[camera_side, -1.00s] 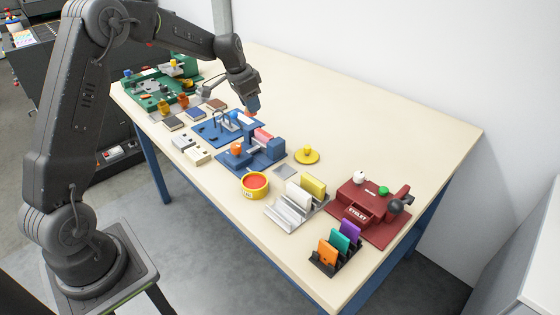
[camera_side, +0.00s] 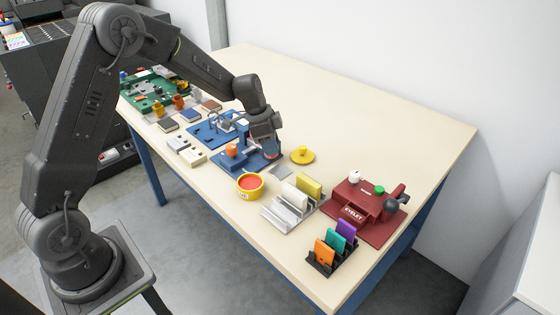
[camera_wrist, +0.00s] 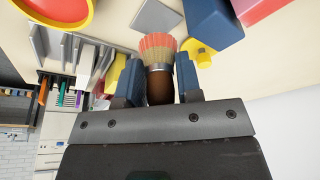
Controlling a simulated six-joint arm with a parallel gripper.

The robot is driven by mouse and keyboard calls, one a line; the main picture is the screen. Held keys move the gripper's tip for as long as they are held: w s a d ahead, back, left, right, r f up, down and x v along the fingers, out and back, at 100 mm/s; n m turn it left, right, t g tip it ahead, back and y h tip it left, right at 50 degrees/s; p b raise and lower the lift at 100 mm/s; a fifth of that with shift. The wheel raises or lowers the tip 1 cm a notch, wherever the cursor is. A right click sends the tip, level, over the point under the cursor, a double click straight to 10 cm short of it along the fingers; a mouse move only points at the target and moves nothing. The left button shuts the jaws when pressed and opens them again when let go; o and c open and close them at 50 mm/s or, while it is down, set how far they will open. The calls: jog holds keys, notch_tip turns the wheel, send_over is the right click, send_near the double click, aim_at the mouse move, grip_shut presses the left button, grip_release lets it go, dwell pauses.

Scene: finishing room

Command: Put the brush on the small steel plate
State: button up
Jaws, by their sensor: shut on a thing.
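My gripper (camera_wrist: 154,72) is shut on the brush (camera_wrist: 158,46), with one blue finger on each side. The brush has reddish bristles, a metal ferrule and a brown handle; the bristles point away from the wrist. In the side view my gripper (camera_side: 270,143) is low over the right part of the blue fixture, and the brush is hard to make out. The small steel plate (camera_side: 280,172) lies flat and bare on the table, just in front of my gripper and to its right. It also shows as a grey square in the wrist view (camera_wrist: 156,17), beyond the bristles.
The blue fixture (camera_side: 235,160) is under and beside my gripper. A yellow knobbed disc (camera_side: 302,156) lies to the right, and a yellow tub with a red top (camera_side: 249,185) in front. A silver rack (camera_side: 287,208) and a red eyelet machine (camera_side: 365,208) stand farther right. The back table is clear.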

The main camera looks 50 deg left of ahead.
aim_at(280, 171)
jog(key=shift+w+d+f, duration=0.35)
jog(key=shift+d+f, duration=0.05)
jog(key=shift+d, duration=0.15)
jog(key=shift+w+d+f, duration=0.35)
jog(key=shift+d+f, duration=0.05)
jog(key=shift+d, duration=0.15)
jog(key=shift+f, duration=1.95)
jog(key=shift+f, duration=0.1)
jog(key=o, duration=0.6)
jog(key=shift+o, duration=0.2)
